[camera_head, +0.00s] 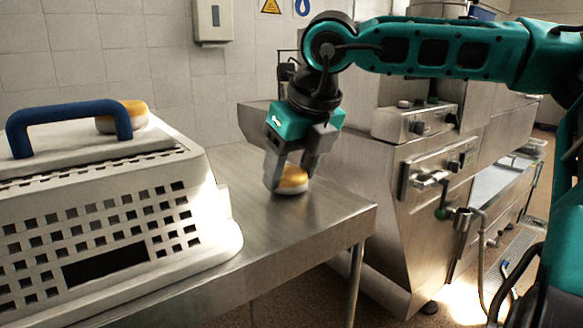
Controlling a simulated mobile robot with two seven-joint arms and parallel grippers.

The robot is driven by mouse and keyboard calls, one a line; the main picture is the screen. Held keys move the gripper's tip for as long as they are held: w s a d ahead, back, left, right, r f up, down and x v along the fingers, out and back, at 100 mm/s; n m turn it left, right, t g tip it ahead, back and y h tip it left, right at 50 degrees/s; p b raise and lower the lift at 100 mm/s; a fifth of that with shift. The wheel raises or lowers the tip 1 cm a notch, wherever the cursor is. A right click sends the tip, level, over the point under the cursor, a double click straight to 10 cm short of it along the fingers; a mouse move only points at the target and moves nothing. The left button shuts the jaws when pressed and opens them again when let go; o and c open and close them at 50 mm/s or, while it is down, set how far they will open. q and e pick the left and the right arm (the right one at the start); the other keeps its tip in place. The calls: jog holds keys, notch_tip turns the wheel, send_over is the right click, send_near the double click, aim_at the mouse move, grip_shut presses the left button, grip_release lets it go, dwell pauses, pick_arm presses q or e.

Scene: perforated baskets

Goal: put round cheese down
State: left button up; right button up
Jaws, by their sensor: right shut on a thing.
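A round cheese (292,181), orange on top and pale below, is between the fingers of my right gripper (287,172). The gripper points down and is shut on it. The cheese is at or just above the steel table top (262,222), to the right of the perforated basket; I cannot tell whether its underside touches. A second similar round cheese (132,112) sits on top of the basket's lid, partly behind the blue handle. My left gripper is not in view.
The pale perforated basket (120,215) with a blue handle (68,118) fills the left of the table. A steel machine (375,175) with knobs stands behind and right of the table. Bare table lies in front of the gripper, up to the right edge.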

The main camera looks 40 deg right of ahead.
jog(key=o, duration=1.1)
jog(key=shift+f, duration=0.1)
jog(key=shift+r+p, duration=0.4)
jog(key=shift+p, duration=0.05)
jog(key=p+v, duration=0.2)
jog(key=v, duration=0.9)
jog(key=shift+s+r, duration=0.15)
jog(key=shift+r, duration=0.15)
